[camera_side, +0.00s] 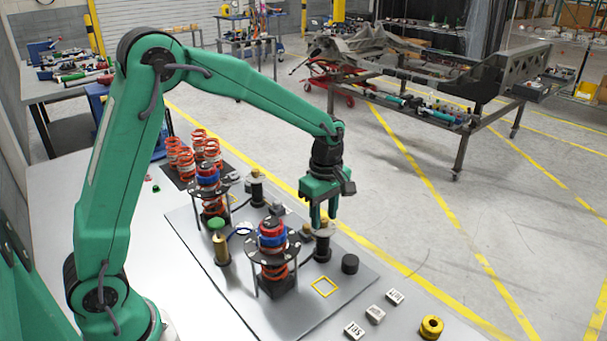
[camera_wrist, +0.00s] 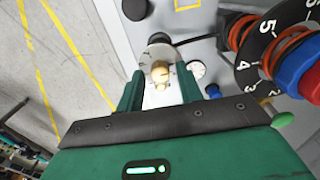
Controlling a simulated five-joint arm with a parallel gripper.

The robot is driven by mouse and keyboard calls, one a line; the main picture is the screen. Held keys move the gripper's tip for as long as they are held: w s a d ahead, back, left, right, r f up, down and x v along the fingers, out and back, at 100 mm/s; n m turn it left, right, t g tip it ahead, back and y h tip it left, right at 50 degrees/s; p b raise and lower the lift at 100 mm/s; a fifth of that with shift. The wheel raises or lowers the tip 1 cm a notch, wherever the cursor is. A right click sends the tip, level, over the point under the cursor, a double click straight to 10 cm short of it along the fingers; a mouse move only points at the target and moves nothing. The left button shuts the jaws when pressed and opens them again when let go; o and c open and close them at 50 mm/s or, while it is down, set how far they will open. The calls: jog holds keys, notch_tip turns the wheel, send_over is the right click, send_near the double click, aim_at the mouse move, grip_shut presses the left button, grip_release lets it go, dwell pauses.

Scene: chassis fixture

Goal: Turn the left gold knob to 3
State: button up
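My gripper (camera_side: 324,215) points down over a gold knob (camera_side: 323,231) on a black post at the right of the fixture plate. In the wrist view the gripper (camera_wrist: 160,85) is open, and this gold knob (camera_wrist: 160,70) with its pale disc shows between the fingertips. I cannot see clear contact or a grip. A similar black post with a gold-toned top (camera_side: 257,173) stands farther back and left. In the wrist view a black dial (camera_wrist: 262,60) carries white numbers, including 3, 4 and 5, around a spring. I cannot read the knob's setting.
Two spring units with black dials and red-blue tops, the front one (camera_side: 272,240) and the rear one (camera_side: 208,180), stand on the plate (camera_side: 340,300). A green-capped gold post (camera_side: 220,245) is left. A black puck (camera_side: 350,264) is right. Small labelled blocks (camera_side: 375,315) lie in front.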

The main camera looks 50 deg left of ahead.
jog(key=shift+f, duration=0.35)
dwell(0.3)
jog(key=n, duration=0.6)
jog(key=shift+n, duration=1.6)
jog(key=shift+n, duration=2.3)
